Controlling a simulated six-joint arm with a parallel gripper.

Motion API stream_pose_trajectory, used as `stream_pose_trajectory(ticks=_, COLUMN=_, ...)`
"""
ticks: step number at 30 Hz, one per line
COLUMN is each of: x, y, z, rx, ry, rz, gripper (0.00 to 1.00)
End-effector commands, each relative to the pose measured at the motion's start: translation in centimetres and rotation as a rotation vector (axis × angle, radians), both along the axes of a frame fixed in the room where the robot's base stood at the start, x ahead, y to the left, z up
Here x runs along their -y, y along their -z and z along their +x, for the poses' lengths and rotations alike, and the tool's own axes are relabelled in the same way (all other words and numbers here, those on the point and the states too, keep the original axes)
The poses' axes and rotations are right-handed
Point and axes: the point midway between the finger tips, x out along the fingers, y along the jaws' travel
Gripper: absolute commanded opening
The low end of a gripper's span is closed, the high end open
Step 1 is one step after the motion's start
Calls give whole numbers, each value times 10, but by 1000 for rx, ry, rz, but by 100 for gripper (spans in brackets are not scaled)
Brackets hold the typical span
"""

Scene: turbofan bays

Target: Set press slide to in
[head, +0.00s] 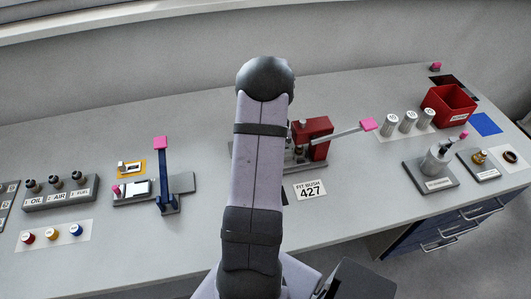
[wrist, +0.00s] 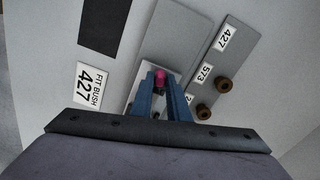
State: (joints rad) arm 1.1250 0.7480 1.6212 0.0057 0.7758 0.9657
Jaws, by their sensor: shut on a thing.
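In the wrist view my gripper (wrist: 162,84) is shut on a small pink knob (wrist: 160,76), whose top shows between the blue fingertips. The knob is over a light plate at the end of a grey base (wrist: 178,38); I take it to be the press slide's knob. How far in or out the slide sits cannot be told. In the head view the red press (head: 318,138) stands on the bench, with a pink-ended lever (head: 368,124) reaching right. My arm hides the press's left part and my gripper there.
A "FIT BUSH 427" card (head: 310,190) lies in front of the press; it also shows in the wrist view (wrist: 88,87). A label plate with brown bushes (wrist: 224,84) lies beside the grey base. A blue lever (head: 164,180) stands left of my arm. A red bin (head: 447,108) stands far right.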

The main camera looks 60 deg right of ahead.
Motion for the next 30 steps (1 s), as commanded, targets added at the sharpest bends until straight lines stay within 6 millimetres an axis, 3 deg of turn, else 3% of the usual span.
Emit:
stream_pose_trajectory(ticks=4, x=4, y=-1, z=-3, rx=-3, ry=-2, rz=-10, gripper=0)
stream_pose_trajectory(ticks=5, x=4, y=-1, z=-3, rx=-4, ry=-2, rz=-11, gripper=20)
stream_pose_trajectory(ticks=7, x=4, y=-1, z=-3, rx=-3, ry=-1, rz=-10, gripper=34)
stream_pose_trajectory(ticks=20, x=3, y=-6, z=-1, rx=-1, ry=-1, rz=-8, gripper=34)
stream_pose_trajectory(ticks=30, x=3, y=-48, z=-2, rx=-1, ry=0, rz=-11, gripper=34)
